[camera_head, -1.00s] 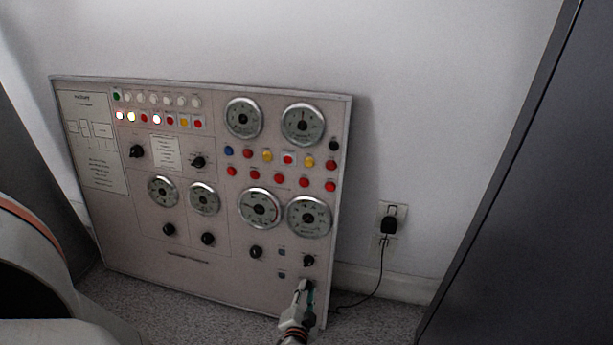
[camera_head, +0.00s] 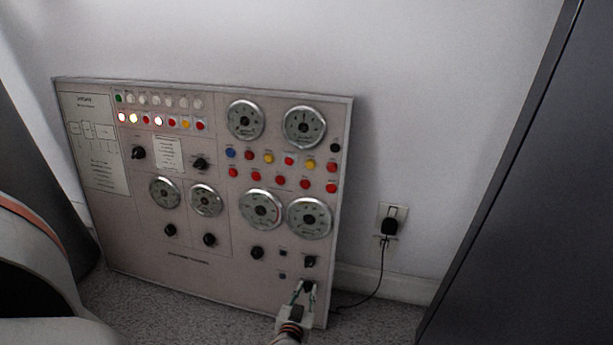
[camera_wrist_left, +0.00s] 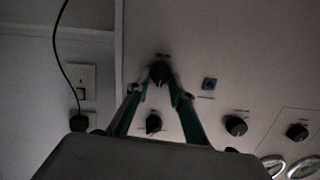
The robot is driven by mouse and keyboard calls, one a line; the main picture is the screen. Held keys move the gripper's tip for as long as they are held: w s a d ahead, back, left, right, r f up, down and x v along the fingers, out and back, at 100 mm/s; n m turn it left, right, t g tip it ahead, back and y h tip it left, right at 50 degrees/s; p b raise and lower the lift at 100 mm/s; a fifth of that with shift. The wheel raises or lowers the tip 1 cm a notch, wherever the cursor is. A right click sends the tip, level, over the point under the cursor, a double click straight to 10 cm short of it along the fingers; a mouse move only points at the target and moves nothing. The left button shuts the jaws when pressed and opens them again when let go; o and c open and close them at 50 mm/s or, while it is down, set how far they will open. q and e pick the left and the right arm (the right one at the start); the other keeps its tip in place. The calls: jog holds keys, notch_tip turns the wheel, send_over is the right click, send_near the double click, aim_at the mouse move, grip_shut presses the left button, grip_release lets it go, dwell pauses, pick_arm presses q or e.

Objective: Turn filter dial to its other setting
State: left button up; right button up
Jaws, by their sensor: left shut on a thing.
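The panel (camera_head: 200,272) leans against the wall. A black knob (camera_head: 309,286) sits at its bottom right corner, and my left gripper (camera_head: 304,288) is on it. In the left wrist view the same knob (camera_wrist_left: 160,70) is between the two fingertips of my left gripper (camera_wrist_left: 161,84), which are closed on its sides. The label by the knob is too small to read, so I cannot tell its setting or confirm its name. The fingers partly cover it. My right gripper is not in view.
Another black knob (camera_head: 309,261) sits just above the gripped one, and one (camera_head: 257,252) is to the left. A black plug (camera_head: 389,226) with a hanging cord is in the wall outlet at right. A dark cabinet (camera_head: 520,190) stands at far right.

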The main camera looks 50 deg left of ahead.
pick_arm(q)
jog(key=n, duration=0.2)
jog(key=shift+s+a+f+n, duration=0.1)
jog(key=shift+s+n, duration=0.05)
jog(key=shift+n, duration=0.15)
jog(key=shift+a+n+t+h+b, duration=0.1)
jog(key=shift+n+t+h+b, duration=0.15)
jog(key=shift+n, duration=1.35)
jog(key=shift+a+n+t+h+b, duration=0.15)
jog(key=shift+n+t+b, duration=0.15)
jog(key=shift+n, duration=1.3)
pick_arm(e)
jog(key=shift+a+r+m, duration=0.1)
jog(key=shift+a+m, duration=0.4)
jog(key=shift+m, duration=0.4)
pick_arm(q)
jog(key=shift+d, duration=0.1)
jog(key=o, duration=1.1)
